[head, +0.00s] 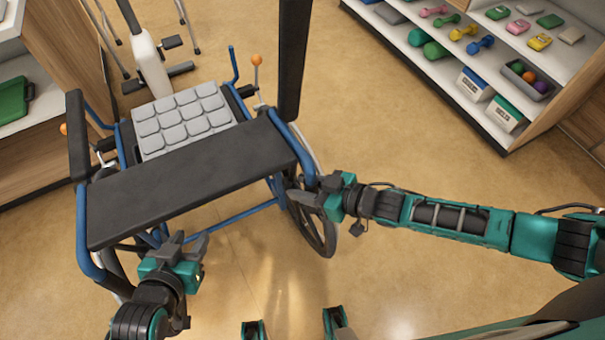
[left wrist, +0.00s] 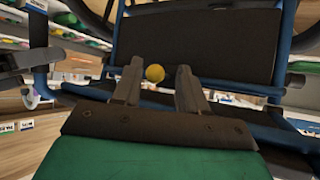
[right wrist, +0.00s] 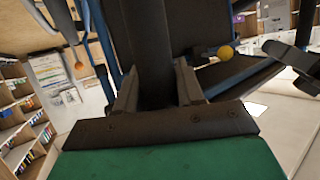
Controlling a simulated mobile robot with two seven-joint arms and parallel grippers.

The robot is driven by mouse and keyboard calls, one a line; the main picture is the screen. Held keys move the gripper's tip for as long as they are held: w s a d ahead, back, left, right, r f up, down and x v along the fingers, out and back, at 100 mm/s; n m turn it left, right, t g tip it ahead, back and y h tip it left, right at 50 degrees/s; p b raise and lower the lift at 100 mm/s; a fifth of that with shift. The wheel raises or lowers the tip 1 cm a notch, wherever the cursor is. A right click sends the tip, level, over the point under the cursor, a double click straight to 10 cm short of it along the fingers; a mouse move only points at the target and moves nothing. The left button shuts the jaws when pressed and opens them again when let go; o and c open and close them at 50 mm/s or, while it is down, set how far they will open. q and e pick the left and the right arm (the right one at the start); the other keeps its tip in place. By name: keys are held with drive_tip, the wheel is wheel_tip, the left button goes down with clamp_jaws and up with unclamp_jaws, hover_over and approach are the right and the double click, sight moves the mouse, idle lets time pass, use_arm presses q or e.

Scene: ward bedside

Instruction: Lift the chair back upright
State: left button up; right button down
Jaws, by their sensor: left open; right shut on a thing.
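The wheelchair (head: 212,213) has a blue frame and a grey quilted seat cushion (head: 185,120). Its black chair back (head: 190,182) leans toward me, showing as a wide slanted panel in the head view. It also shows in the left wrist view (left wrist: 200,45). My right gripper (head: 318,196) is at the right side of the chair back, shut on a dark bar (right wrist: 150,40) of the chair; its exact part is hard to tell. My left gripper (head: 187,247) is open and empty below the near edge of the chair back, apart from it.
An open shelf (head: 475,75) with dumbbells and boxes stands at the upper right. A cabinet with a green tray (head: 14,100) is at the left. A white post with a dark foot (head: 150,65) stands beyond the chair.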

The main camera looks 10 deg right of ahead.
sight(315, 183)
drive_tip(key=shift+d+r+p, duration=0.1)
drive_tip(key=shift+r+p, duration=0.45)
drive_tip(key=shift+r, duration=0.35)
drive_tip(key=shift+s+r+m+g+h+p, duration=0.2)
drive_tip(key=shift+r+g+p, duration=0.2)
drive_tip(key=shift+p, duration=0.4)
drive_tip(key=shift+s+r+m+g+h+p, duration=0.1)
drive_tip(key=shift+r+m+g+p, duration=0.2)
drive_tip(key=shift+p, duration=0.5)
drive_tip(key=shift+r, duration=0.1)
drive_tip(key=c, duration=0.9)
unclamp_jaws()
drive_tip(key=shift+o, duration=0.6)
drive_tip(key=shift+d, duration=0.1)
